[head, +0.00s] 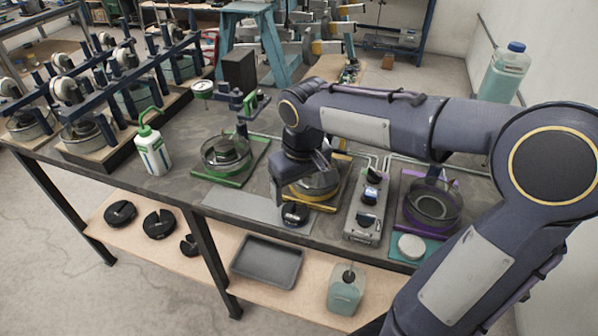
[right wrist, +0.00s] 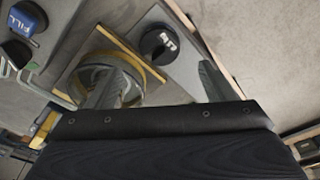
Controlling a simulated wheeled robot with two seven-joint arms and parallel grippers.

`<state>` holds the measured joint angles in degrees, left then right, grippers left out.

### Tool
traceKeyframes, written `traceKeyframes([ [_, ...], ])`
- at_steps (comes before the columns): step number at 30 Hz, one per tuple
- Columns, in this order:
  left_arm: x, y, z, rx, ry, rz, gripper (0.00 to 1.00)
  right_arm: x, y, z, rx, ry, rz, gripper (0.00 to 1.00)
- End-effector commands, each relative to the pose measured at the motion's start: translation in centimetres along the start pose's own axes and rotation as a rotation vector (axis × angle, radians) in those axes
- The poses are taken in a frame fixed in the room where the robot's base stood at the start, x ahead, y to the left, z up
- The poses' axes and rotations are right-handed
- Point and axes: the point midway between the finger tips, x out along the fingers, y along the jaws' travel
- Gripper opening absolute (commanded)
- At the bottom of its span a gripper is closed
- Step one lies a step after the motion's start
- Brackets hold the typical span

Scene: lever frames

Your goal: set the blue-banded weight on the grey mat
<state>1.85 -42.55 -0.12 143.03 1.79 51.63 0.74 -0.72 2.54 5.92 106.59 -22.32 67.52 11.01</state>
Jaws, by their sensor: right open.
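A small black slotted weight (head: 295,213) with white marking on top sits flat at the right end of the grey mat (head: 238,206), at the bench's front edge. I cannot make out a blue band on it. In the right wrist view the weight (right wrist: 158,46) stands on the mat (right wrist: 183,72), clear of the fingers. My right gripper (head: 297,183) is open and empty, just above and behind the weight, over the yellow-framed station; it also shows in the right wrist view (right wrist: 160,84). My left gripper is out of view.
The yellow station (head: 327,205) with its round dish is partly hidden by my gripper. A grey control box (head: 364,212) and a purple station (head: 433,205) stand to its right, a green station (head: 226,158) to its left. Black slotted weights (head: 159,223) and a tray (head: 267,262) lie on the lower shelf.

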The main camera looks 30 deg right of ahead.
Motion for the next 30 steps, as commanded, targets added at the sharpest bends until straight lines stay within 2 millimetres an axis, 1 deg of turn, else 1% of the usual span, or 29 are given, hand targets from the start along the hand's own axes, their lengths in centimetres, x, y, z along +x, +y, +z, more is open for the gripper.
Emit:
traceKeyframes([
  [1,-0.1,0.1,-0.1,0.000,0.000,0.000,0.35,-1.2,0.0,-0.1,-0.001,0.005,0.000,0.76],
  [4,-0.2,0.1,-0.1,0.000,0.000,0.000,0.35,-2.8,0.0,-0.1,-0.001,0.004,0.000,0.76],
  [8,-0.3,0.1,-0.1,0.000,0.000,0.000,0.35,-4.0,0.0,0.0,-0.002,0.002,0.000,0.76],
  [11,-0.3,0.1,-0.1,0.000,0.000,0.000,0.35,-4.5,0.0,0.9,0.005,0.013,-0.014,0.76],
  [14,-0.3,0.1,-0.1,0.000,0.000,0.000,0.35,-4.6,-0.2,3.6,0.028,0.057,-0.060,0.76],
  [16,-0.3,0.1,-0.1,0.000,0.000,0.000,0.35,-4.3,-0.7,6.3,0.053,0.107,-0.112,0.76],
  [18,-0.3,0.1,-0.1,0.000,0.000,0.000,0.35,-3.7,-1.4,9.0,0.085,0.163,-0.169,0.76],
  [21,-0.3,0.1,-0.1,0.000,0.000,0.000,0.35,-2.5,-2.7,12.2,0.133,0.243,-0.244,0.76],
  [25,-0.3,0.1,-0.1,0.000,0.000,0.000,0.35,-1.1,-4.1,14.7,0.182,0.322,-0.313,0.76],
  [27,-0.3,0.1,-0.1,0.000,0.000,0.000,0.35,-0.6,-4.6,15.4,0.197,0.348,-0.333,0.76],
  [30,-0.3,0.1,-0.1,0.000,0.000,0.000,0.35,-0.3,-4.9,15.7,0.207,0.363,-0.345,0.76],
])
